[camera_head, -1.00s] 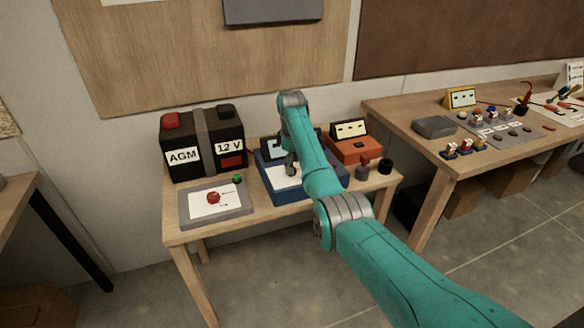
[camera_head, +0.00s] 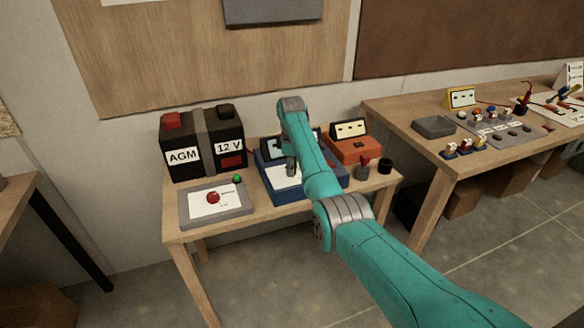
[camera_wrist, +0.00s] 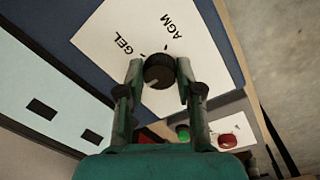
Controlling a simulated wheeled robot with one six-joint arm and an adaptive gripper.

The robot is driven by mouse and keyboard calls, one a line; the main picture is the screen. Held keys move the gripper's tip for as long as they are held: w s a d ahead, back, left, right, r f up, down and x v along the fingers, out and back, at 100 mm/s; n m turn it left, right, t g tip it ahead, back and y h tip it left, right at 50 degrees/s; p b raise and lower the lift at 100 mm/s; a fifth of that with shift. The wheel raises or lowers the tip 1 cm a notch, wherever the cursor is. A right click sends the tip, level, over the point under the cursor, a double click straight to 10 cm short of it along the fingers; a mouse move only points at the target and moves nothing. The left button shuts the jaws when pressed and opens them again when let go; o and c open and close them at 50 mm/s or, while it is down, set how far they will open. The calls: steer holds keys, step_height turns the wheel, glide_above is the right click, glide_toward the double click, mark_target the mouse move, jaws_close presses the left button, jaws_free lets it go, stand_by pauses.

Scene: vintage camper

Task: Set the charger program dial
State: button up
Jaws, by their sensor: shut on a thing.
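The charger (camera_head: 268,184) is a blue box on the small wooden bench, with a white face plate and a light-blue display. In the wrist view its white plate (camera_wrist: 112,22) carries the words GEL and AGM with tick marks. The program dial (camera_wrist: 159,68) is a round black knob on that plate, with a small reddish mark at its lower edge. My gripper (camera_wrist: 160,75) has one finger on each side of the dial and is shut on it. In the head view my gripper (camera_head: 291,167) is over the charger, and my arm hides the dial.
An AGM 12 V battery (camera_head: 203,143) stands left of the charger. A grey panel with a red button (camera_head: 213,198) and a green light (camera_head: 237,179) are in front of it. An orange device (camera_head: 354,149) stands close on the right.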

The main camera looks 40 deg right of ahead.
steer(key=shift+m, duration=0.3)
steer(key=m, duration=0.6)
steer(key=shift+a+m, duration=0.15)
steer(key=shift+m, duration=0.15)
steer(key=m, duration=0.3)
steer(key=shift+m+g, duration=0.3)
steer(key=m, duration=0.3)
steer(key=shift+m, duration=0.3)
steer(key=m, duration=0.7)
steer(key=shift+w+a, duration=0.1)
steer(key=shift+w, duration=0.05)
steer(key=m, duration=0.6)
steer(key=shift+w+y, duration=0.1)
steer(key=shift+y, duration=0.2)
steer(key=shift+m, duration=0.4)
